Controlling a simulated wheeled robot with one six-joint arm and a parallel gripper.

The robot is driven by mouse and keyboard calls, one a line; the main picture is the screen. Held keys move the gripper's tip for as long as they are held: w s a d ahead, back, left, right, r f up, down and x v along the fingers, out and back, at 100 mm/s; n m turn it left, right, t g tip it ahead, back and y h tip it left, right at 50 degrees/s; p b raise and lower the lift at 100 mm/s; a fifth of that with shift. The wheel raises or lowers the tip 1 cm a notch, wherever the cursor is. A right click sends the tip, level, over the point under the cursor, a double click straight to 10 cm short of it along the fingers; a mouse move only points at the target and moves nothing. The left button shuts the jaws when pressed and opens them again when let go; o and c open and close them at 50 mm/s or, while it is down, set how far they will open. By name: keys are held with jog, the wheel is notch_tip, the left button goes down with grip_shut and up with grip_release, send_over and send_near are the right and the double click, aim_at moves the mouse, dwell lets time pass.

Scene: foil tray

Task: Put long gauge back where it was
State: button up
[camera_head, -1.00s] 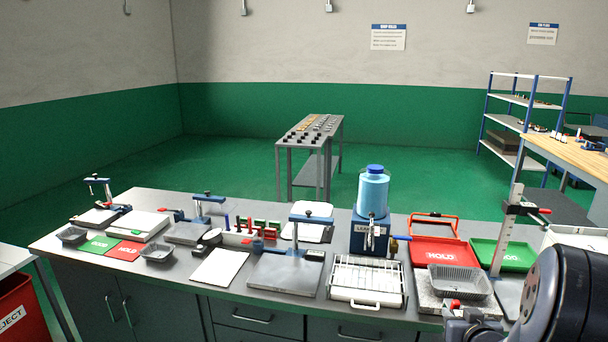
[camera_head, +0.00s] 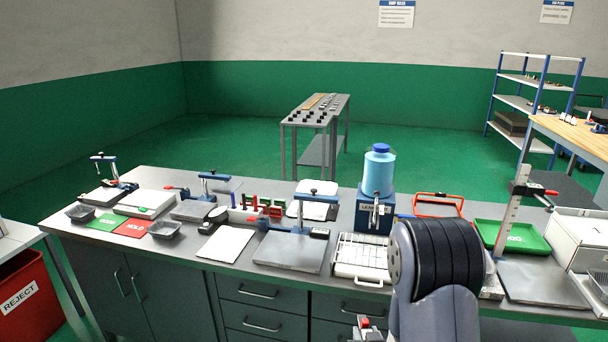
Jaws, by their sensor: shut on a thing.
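My gripper (camera_head: 365,327) shows only in part at the bottom edge, left of my large arm link and in front of the bench drawers. It is shut on a small red-topped piece (camera_head: 366,321), which I take for the long gauge; its length and lower end are out of view. The gauge rack (camera_head: 262,207) stands toward the back of the bench, left of centre, with red and green upright pieces. Its slots are too small to make out. My gripper is well to the right of the rack and nearer to me.
A tall height gauge (camera_head: 513,215) and green tray (camera_head: 530,240) stand right. My arm hides part of the bench.

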jog(key=s+f, duration=0.1)
jog(key=f, duration=0.1)
jog(key=s+f, duration=0.2)
jog(key=shift+s+f, duration=0.15)
jog(key=shift+s, duration=0.15)
jog(key=shift+w, duration=0.15)
dwell(0.8)
